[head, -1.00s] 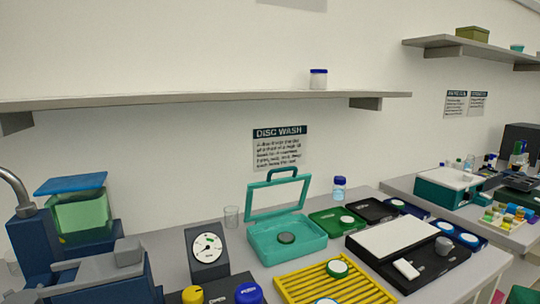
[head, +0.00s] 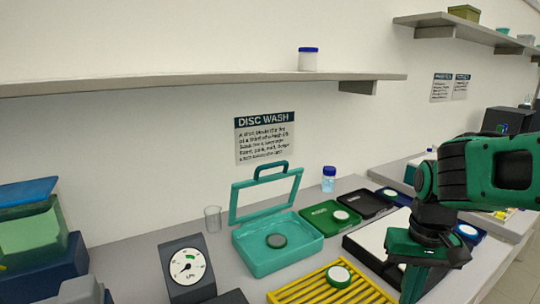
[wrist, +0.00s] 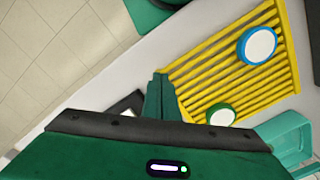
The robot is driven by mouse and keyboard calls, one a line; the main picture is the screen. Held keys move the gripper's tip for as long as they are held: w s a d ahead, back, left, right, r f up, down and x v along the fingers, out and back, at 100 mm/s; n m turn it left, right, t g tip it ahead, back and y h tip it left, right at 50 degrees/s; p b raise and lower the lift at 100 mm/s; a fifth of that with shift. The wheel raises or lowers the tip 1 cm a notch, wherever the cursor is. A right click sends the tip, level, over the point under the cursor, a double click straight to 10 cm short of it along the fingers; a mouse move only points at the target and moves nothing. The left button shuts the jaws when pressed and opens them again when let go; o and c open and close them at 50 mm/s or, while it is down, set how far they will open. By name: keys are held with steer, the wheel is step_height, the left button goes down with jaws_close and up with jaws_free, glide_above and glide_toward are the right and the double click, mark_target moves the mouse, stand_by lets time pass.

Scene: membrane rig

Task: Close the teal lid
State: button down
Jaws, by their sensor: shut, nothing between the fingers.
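The teal lid (head: 267,179) is a see-through frame with a dark teal handle on its top edge. It stands open, raised at the back of the teal box (head: 283,262). Part of the teal box also shows at the right edge of the wrist view (wrist: 284,133). My green gripper (head: 410,291) is at the lower right of the head view, right of the box and apart from it. In the wrist view its fingers (wrist: 160,93) are together and empty, beside the yellow rack.
A yellow slatted rack (head: 320,287) with ringed discs lies in front of the box. A dial gauge (head: 187,266) stands left, a clear cup (head: 212,219) behind. A green tray (head: 318,214) and blue-capped bottle (head: 329,178) are right. A shelf (head: 190,78) runs above.

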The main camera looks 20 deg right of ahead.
steer(key=shift+w+d+r, duration=0.1)
steer(key=shift+w+r, duration=0.1)
steer(key=shift+r, duration=0.8)
steer(key=w+a+r+n+t, duration=0.25)
steer(key=w+a+r, duration=0.35)
steer(key=w+r, duration=0.4)
steer(key=w+a+r+n+t+y, duration=0.1)
steer(key=w+a+r+n, duration=0.3)
steer(key=w+r, duration=0.65)
steer(key=w+a+r+n+t, duration=0.2)
steer(key=w+a+r, duration=0.5)
steer(key=w, duration=0.6)
glide_above(273, 174)
steer(key=shift+f, duration=4.45)
